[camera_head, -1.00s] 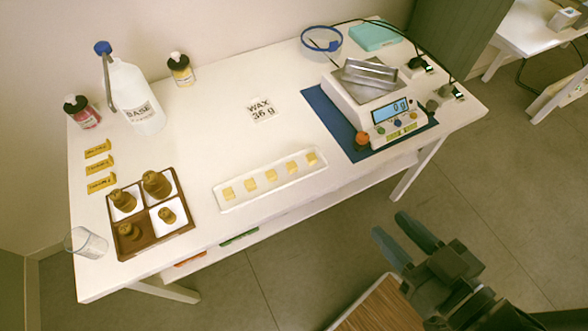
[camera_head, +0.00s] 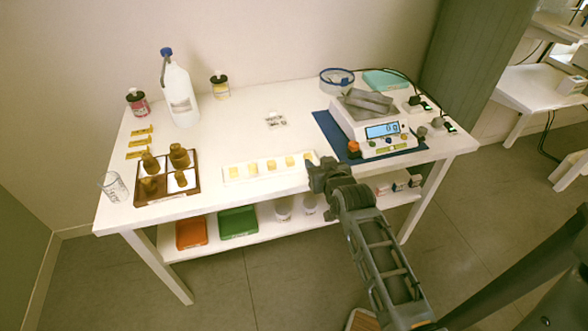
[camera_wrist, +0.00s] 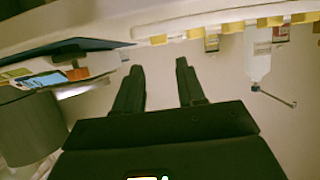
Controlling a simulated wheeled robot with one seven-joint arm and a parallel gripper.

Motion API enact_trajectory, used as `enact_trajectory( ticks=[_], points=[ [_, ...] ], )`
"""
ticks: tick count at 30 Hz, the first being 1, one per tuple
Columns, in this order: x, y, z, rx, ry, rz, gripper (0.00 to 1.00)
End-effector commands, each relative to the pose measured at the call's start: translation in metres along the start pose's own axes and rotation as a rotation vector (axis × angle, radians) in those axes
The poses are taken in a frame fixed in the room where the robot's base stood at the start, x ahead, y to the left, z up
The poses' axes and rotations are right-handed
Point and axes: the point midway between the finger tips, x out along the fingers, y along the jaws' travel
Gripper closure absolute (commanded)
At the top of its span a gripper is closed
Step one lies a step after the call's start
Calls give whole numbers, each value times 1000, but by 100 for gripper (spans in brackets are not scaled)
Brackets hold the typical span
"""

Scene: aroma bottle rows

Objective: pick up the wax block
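Several small pale yellow wax blocks (camera_head: 271,165) stand in a row in a long white tray (camera_head: 262,177) near the table's front edge. In the wrist view, which is upside down, the blocks (camera_wrist: 194,33) show along the top. My gripper (camera_wrist: 160,66) has its two dark fingers apart with nothing between them. In the head view my gripper (camera_head: 318,174) is at the front edge, by the tray's right end, and hides part of that end. Its fingertips are hard to make out there. A card reading "WAX 36 g" (camera_head: 275,120) lies behind the tray.
A scale reading 0 g (camera_head: 383,130) stands on a blue mat (camera_head: 329,124) right of the tray. A brown tray with weights (camera_head: 152,196) is at left. A bottle (camera_head: 181,97) stands behind. The lower shelf holds an orange bin (camera_head: 191,234) and a green bin (camera_head: 238,222).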

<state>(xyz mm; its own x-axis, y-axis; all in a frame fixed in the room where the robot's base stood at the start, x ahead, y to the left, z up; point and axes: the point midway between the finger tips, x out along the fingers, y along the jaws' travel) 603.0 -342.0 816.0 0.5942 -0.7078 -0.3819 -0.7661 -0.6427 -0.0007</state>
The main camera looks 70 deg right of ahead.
Motion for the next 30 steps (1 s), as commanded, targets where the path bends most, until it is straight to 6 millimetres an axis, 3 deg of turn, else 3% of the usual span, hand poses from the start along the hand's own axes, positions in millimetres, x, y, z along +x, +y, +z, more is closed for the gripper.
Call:
enact_trajectory(
  ticks=[19,30],
  points=[
    [71,1,5,0,-1,2,61],
    [78,1,5,0,0,2,64]
  ],
)
